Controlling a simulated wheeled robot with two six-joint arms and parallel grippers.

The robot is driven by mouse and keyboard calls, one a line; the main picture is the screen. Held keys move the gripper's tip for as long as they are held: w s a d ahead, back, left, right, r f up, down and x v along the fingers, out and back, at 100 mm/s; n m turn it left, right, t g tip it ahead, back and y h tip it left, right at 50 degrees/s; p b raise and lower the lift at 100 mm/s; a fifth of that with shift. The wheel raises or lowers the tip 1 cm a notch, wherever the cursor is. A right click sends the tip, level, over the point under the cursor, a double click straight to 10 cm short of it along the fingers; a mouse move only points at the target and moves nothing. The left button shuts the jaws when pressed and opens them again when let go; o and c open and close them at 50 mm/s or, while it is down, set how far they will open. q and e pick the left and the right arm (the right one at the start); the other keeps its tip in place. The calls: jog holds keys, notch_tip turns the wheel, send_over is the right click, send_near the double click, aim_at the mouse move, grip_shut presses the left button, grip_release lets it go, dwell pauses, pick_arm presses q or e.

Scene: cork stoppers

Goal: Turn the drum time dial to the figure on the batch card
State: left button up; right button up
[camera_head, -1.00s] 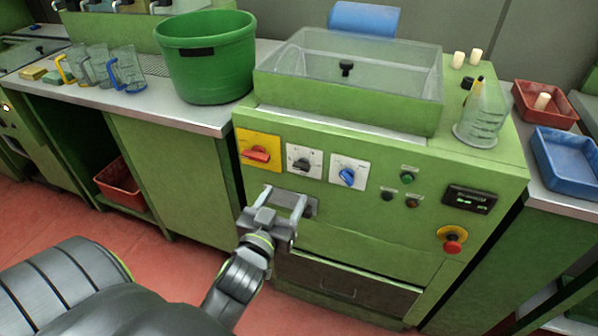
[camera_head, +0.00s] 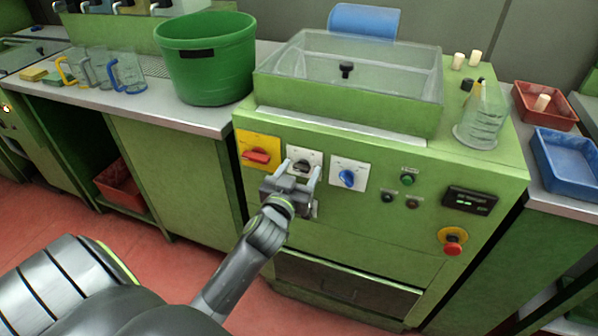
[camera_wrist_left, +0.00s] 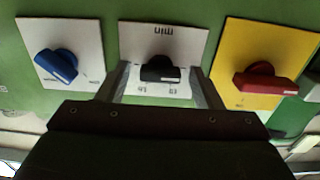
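The black dial (camera_head: 303,166) sits on a white plate in the middle of the green machine's front. In the left wrist view the same black dial (camera_wrist_left: 160,70) shows upside down, with "min" lettering on its plate and smaller figures that I cannot read. My left gripper (camera_head: 299,170) is open in front of it, its fingers on either side of the dial. In the wrist view the gripper (camera_wrist_left: 160,80) appears to have a gap to the knob on both sides; I cannot tell whether it touches. My right gripper is not in view. I cannot make out a batch card.
A red switch (camera_head: 257,156) on a yellow plate is close on the left, and a blue knob (camera_head: 347,177) close on the right. Lamps, a display (camera_head: 470,200) and a red stop button (camera_head: 453,246) are further right. A drawer (camera_head: 345,288) lies below.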

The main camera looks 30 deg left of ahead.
pick_arm(q)
jog(key=c, duration=1)
